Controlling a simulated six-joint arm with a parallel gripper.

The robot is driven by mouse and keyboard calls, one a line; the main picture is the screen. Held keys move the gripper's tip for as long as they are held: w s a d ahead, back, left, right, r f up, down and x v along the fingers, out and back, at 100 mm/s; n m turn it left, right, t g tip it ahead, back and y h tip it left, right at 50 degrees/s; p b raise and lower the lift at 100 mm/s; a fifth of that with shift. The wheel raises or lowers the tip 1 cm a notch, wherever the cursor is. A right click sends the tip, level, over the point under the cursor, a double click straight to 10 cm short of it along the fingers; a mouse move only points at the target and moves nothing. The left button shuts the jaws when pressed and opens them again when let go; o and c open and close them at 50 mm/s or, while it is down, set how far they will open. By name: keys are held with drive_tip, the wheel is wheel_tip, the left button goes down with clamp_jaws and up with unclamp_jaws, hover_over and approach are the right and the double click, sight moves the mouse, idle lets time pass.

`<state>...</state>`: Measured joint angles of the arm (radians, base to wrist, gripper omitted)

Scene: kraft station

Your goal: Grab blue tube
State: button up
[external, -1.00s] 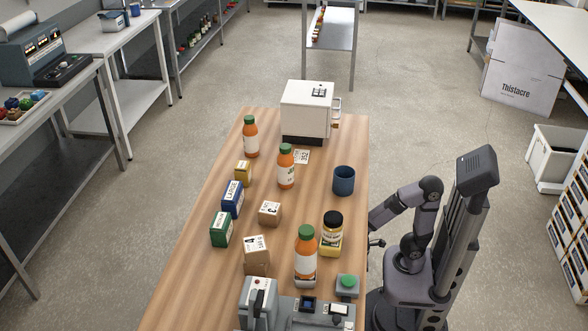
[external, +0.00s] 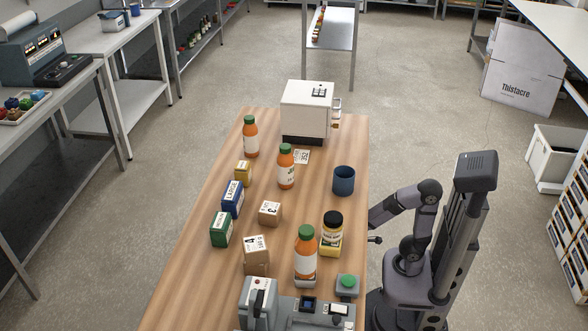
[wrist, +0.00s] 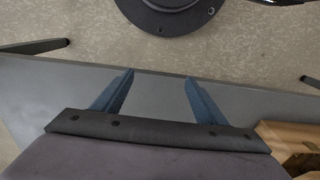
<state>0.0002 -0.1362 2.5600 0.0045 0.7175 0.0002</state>
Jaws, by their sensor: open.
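A dark blue, open-topped round tube (external: 344,181) stands upright near the right edge of the wooden table, in front of the white machine. My gripper (external: 375,239) is at the table's right edge, closer to the camera than the tube and apart from it. It is small in the external view. In the wrist view its two blue fingers (wrist: 158,77) are spread with nothing between them. The tube does not show in the wrist view.
A yellow jar with a black lid (external: 332,233) and an orange bottle (external: 306,257) stand near my gripper. A white machine (external: 308,108) is behind the tube. Small boxes stand further left. Bare wood lies left of the tube.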

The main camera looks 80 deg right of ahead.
drive_tip(key=shift+o, duration=0.4)
drive_tip(key=shift+o, duration=1.2)
